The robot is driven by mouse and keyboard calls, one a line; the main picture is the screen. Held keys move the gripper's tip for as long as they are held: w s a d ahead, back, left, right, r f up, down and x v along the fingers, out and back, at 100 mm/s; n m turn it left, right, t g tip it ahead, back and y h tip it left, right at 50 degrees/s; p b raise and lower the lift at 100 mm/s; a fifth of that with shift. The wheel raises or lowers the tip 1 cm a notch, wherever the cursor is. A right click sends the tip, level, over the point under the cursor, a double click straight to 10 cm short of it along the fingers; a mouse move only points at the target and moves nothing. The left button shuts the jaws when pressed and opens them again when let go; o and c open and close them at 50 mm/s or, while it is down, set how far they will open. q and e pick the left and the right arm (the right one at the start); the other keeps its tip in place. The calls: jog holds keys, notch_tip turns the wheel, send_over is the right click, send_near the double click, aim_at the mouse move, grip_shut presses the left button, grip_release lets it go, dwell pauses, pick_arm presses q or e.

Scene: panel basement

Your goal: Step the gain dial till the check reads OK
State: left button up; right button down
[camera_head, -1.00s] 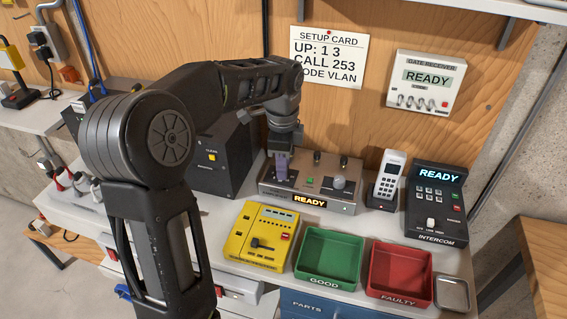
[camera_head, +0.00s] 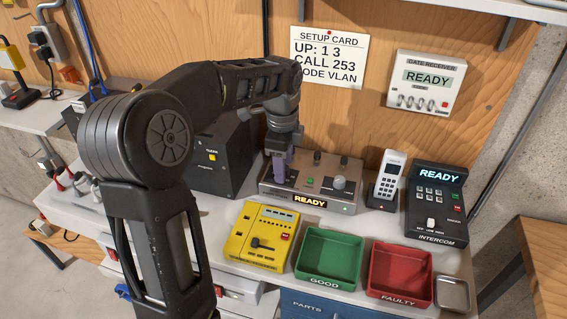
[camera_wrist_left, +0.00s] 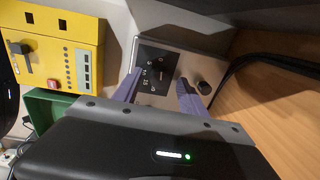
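A grey metal unit (camera_head: 350,207) stands on the bench against the wooden wall. Its lit display (camera_head: 309,201) reads READY. A large round knob (camera_head: 339,182) and a small green button are on its top face. I cannot read which control is the gain dial. My left gripper (camera_head: 279,177) points down at the left part of this unit and hides what is under it. In the left wrist view its purple fingers (camera_wrist_left: 158,92) are apart, over a black marked panel (camera_wrist_left: 155,72); a dark knob (camera_wrist_left: 205,88) is beyond the right finger. My right gripper is not in view.
A yellow box (camera_head: 262,237), green GOOD tray (camera_head: 308,272) and red FAULTY tray (camera_head: 373,286) stand in front. A handset (camera_head: 388,178) and intercom (camera_head: 437,200) stand to the right. A black box (camera_head: 222,160) stands close left. The setup card (camera_head: 328,57) hangs above.

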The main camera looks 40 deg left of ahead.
pick_arm(q)
jog(key=r, duration=0.7)
jog(key=shift+s+d+r+b, duration=0.1)
jog(key=shift+s+r+b, duration=0.2)
jog(key=shift+r+b, duration=0.1)
dwell(0.4)
